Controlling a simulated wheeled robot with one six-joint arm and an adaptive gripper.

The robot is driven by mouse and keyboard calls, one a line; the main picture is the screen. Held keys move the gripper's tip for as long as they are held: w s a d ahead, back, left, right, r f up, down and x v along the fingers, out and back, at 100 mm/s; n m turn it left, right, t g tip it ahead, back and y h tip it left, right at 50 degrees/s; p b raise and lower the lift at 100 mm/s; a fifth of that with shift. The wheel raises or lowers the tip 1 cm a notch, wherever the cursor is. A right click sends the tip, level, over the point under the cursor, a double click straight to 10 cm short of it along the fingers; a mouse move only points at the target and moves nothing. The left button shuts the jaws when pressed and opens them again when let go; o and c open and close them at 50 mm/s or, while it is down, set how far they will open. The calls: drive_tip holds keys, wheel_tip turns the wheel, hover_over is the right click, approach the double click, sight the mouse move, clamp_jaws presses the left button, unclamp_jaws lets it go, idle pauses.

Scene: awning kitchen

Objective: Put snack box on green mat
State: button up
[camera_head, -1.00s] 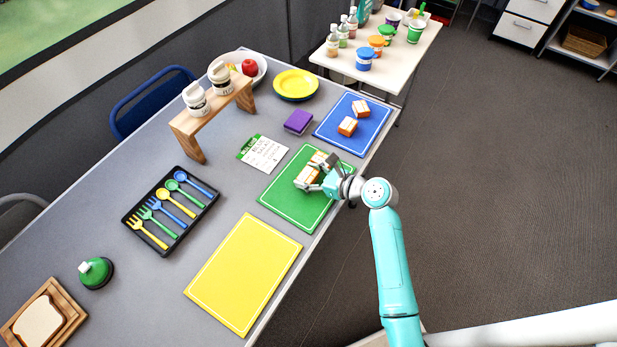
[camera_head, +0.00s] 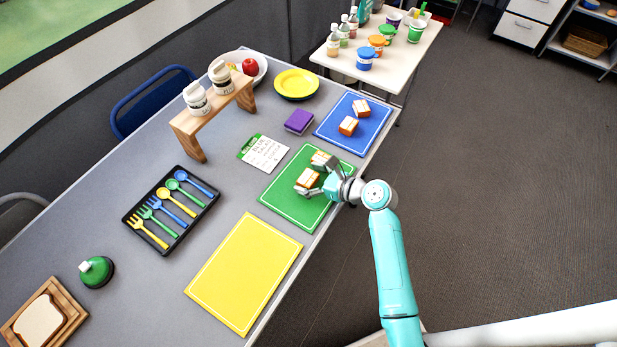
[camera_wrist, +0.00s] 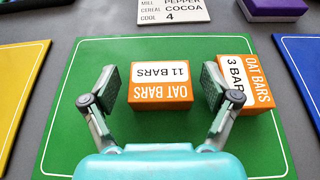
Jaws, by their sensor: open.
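A snack box labelled "11 BARS" and "OAT BARS" (camera_wrist: 160,88), white with orange, rests on the green mat (camera_wrist: 85,72). In the head view the box (camera_head: 307,179) lies near the middle of the green mat (camera_head: 285,197). My gripper (camera_head: 315,175) is open over the mat, its fingers on either side of this box. In the wrist view my gripper (camera_wrist: 161,85) shows gaps between both fingers and the box. A second oat bars box, marked "3 BARS" (camera_wrist: 258,85), sits on the same mat to the right, partly hidden behind the right finger.
A blue mat (camera_head: 333,134) with two similar boxes (camera_head: 355,116) lies beyond the green one. A yellow mat (camera_head: 243,274) lies nearer and is bare. A purple block (camera_head: 298,121), a printed card (camera_head: 263,153) and a cutlery tray (camera_head: 150,240) stand on the table.

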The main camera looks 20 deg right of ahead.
drive_tip(key=v, duration=1.1)
drive_tip(key=shift+s+d+r, duration=0.2)
drive_tip(key=shift+s+d, duration=0.05)
drive_tip(key=shift+s, duration=0.05)
